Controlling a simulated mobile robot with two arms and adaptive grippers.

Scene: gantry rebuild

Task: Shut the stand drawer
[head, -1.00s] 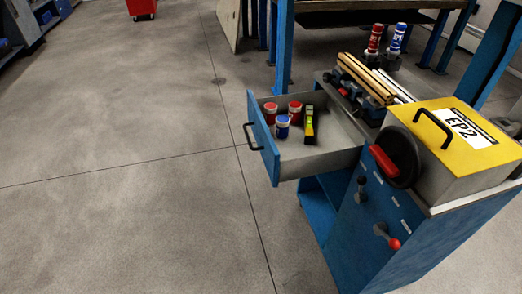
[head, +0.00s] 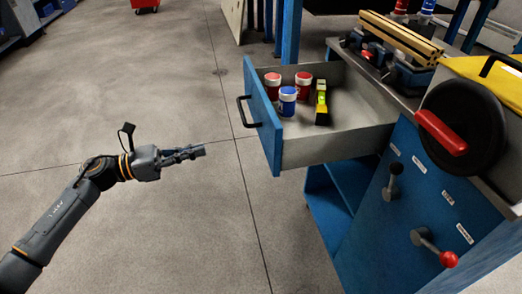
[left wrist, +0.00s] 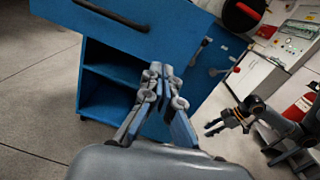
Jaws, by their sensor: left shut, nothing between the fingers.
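The stand drawer (head: 263,112) is pulled out to the left of the blue stand (head: 385,215). It has a blue front, a dark handle (head: 247,112) and grey walls. Inside are two red jars (head: 272,86) (head: 304,80), a blue jar (head: 287,100) and a yellow-black tool (head: 321,105). My left gripper (head: 203,151) is shut and empty, left of the drawer front and apart from it. In the left wrist view, its fingers (left wrist: 160,70) show below the drawer front (left wrist: 165,22) and its handle (left wrist: 110,15). My right gripper (left wrist: 208,129) shows there at the right, fingers spread.
The stand carries a black wheel with a red grip (head: 441,132), and levers (head: 434,247) on its side. A yellow-topped box (head: 497,80) and a vise with wooden bars (head: 400,37) are on top. Open shelves lie below the drawer. The floor (head: 120,100) at left is clear.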

